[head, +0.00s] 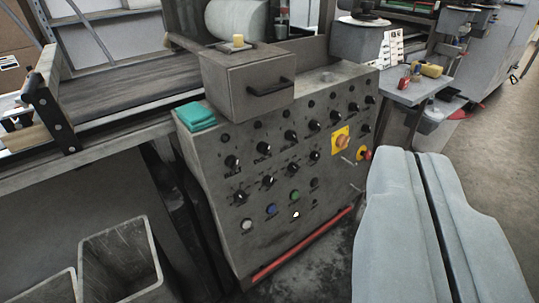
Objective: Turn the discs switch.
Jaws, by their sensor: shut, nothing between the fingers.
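A grey control panel (217,190) stands in the middle of the head view. It carries rows of black rotary switches (291,136) with white marks. The labels are too small to read, so I cannot tell which one is the discs switch. Below the rotary switches are a blue button (270,209), a green button (294,196) and pale ones. A yellow plate with an orange knob (341,142) is at the panel's right. My gripper (417,160) is at the right, its two pale blue-grey fingers shut together and empty. It appears apart from the panel and hides what lies behind it.
A grey box (246,82) with a black handle and a folded teal cloth (196,116) sit on the panel's top. A conveyor (125,92) runs at the left. Open bins (122,260) stand at the lower left. A side shelf (417,92) holds small items. Bare floor shows at right.

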